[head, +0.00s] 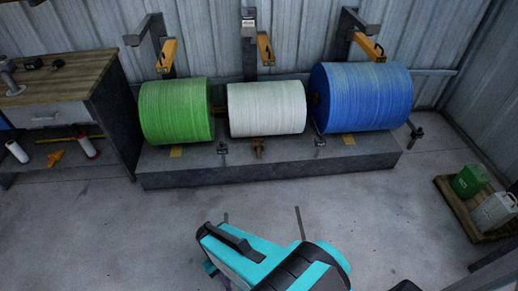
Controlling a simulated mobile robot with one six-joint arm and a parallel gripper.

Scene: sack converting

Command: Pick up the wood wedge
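No piece is clearly a wood wedge at this size. Small tan-yellow pieces lie on the grey plinth below the rolls: one under the green roll (176,152), one below the white roll (258,148), and one under the blue roll (348,139). I cannot tell whether any is the wedge. An orange-yellow object (56,157) of unclear shape lies on the low shelf under the workbench. My gripper does not show.
A grey plinth (270,167) carries the three rolls along the wall. A wood-topped workbench (65,78) stands at left. A pallet (462,212) at right holds a green container (469,181) and a whitish container (494,211). The concrete floor between is mostly clear.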

